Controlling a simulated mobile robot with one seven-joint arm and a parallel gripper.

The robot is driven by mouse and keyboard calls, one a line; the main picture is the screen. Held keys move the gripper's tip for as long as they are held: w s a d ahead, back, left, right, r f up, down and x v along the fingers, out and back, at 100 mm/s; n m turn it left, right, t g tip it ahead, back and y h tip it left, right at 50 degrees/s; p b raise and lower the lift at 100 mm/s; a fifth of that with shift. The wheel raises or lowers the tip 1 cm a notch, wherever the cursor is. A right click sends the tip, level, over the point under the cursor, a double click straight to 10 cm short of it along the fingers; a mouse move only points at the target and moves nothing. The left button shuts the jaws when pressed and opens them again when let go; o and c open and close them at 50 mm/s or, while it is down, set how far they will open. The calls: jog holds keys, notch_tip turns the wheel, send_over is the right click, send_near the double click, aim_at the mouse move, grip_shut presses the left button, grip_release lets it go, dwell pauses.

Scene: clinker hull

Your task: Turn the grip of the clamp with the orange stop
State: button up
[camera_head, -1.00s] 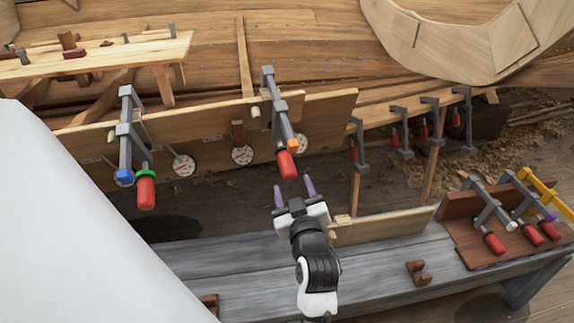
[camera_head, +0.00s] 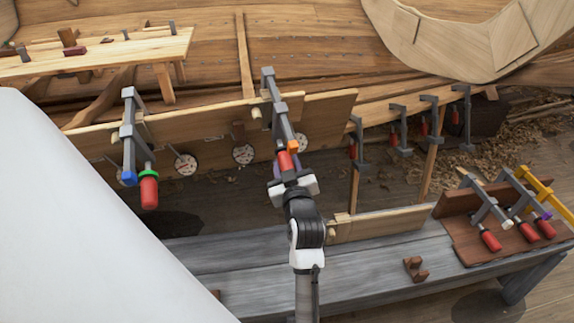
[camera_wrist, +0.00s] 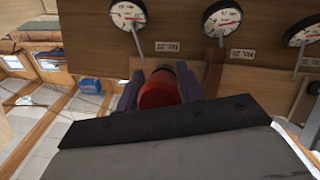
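The clamp with the orange stop (camera_head: 292,146) hangs on the upright plank, its grey bar (camera_head: 273,95) slanting down to a red grip (camera_head: 285,162). My gripper (camera_head: 285,168) is at that grip, with one finger on each side of it. In the wrist view the red grip (camera_wrist: 160,90) sits between my two dark fingers (camera_wrist: 161,92). The fingers lie very close to it; I cannot tell whether they press on it. The grip's lower end is hidden by my gripper.
A clamp with a green ring and blue stop (camera_head: 129,178) hangs to the left. Round dials (camera_head: 243,153) line the plank. Below stands a grey bench (camera_head: 380,275) with a brown rack (camera_head: 470,240) of clamps at right. Several small clamps (camera_head: 401,125) hang behind.

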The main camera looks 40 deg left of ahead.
jog(key=c, duration=0.5)
jog(key=shift+f+m+g+y+b, duration=0.1)
jog(key=shift+m+g+y+b, duration=0.4)
jog(key=shift+m+g, duration=0.55)
jog(key=shift+s+a+m+g+y+b, duration=0.15)
jog(key=shift+m+g+y+b, duration=0.3)
jog(key=shift+m, duration=0.3)
jog(key=shift+s+m+g+y+b, duration=0.1)
jog(key=shift+m+g+y+b, duration=0.35)
jog(key=shift+m, duration=0.25)
jog(key=o, duration=1)
